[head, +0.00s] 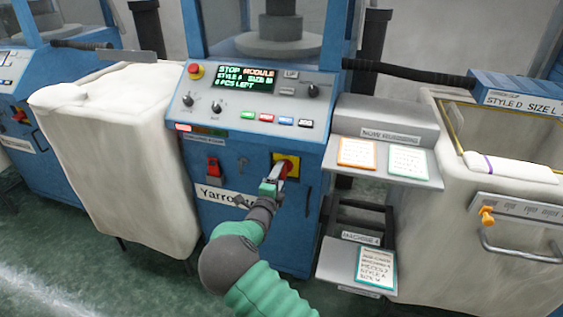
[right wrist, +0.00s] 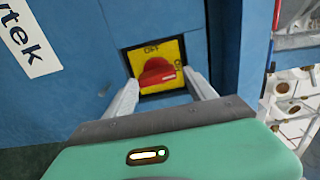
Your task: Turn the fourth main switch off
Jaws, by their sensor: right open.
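The main switch is a red knob (right wrist: 157,72) on a yellow plate (right wrist: 170,51), low on the blue machine's front. The plate reads "OFF" at the top; lettering at its right is partly hidden. The knob lies roughly sideways, toward the right lettering. The yellow plate (head: 292,160) also shows in the head view, with its knob mostly hidden by my gripper. My right gripper (right wrist: 160,80) is open, its fingertips on either side of the knob; I cannot tell whether they touch it. It also shows in the head view (head: 277,172). My left gripper is not in view.
The display (head: 245,77) reads "STOP MODULE". A red rocker switch (head: 213,167) and an emergency button (head: 196,70) are on the same machine. A shelf (head: 385,155) with cards stands right, above a "MACHINE 4" label (head: 360,238). White bins (head: 120,150) flank the machine.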

